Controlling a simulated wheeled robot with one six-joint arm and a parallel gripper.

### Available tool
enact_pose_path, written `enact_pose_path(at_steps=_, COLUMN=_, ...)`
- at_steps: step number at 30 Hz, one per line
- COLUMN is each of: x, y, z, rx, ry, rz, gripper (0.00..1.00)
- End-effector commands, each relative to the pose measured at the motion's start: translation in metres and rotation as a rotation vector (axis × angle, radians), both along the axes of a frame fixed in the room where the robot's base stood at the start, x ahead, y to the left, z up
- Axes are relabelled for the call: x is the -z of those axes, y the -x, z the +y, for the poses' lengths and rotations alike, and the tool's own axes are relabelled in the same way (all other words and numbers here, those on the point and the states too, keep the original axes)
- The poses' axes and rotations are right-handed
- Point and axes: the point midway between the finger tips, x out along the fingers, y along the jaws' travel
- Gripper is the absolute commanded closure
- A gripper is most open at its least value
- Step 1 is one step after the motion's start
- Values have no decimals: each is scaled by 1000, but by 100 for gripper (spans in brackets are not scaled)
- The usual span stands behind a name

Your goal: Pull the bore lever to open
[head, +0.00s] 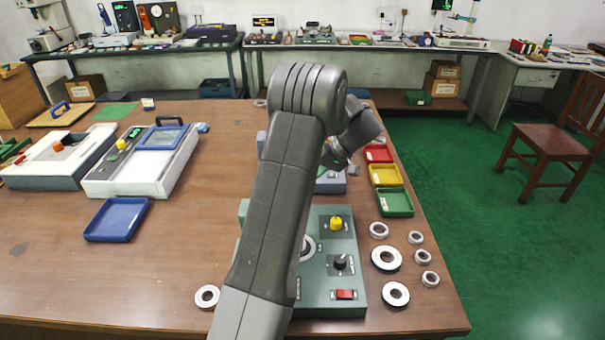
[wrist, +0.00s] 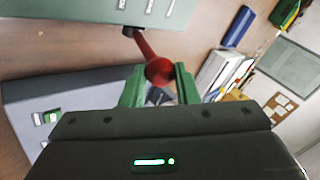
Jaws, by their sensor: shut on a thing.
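The bore lever (wrist: 145,48) shows in the wrist view as a red arm with a round red knob (wrist: 160,71). It runs from a dark pivot at the edge of a grey-green housing (wrist: 150,10) with white labels. My gripper (wrist: 160,78) has its green fingers on both sides of the knob and is shut on it. In the head view my arm covers most of the gripper and hides the lever. A blue-grey box (head: 331,183) shows partly behind the arm.
A green control panel (head: 338,276) with yellow, black and red controls stands at the front. Several bearing rings (head: 386,259) lie right of it. Red, yellow (head: 386,175) and green trays line the right edge. A blue tray (head: 116,220) lies left, with clear table around it.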

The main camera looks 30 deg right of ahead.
Motion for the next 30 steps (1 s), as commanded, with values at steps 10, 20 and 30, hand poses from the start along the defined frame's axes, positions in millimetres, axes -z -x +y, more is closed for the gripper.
enact_pose_path(at_steps=10, x=7, y=6, z=-11, rx=1, ry=8, rz=5, gripper=100)
enact_pose_path(at_steps=20, x=8, y=7, z=-12, rx=1, ry=8, rz=9, gripper=100)
enact_pose_path(at_steps=30, x=8, y=6, z=-11, rx=0, ry=6, rz=7, gripper=51)
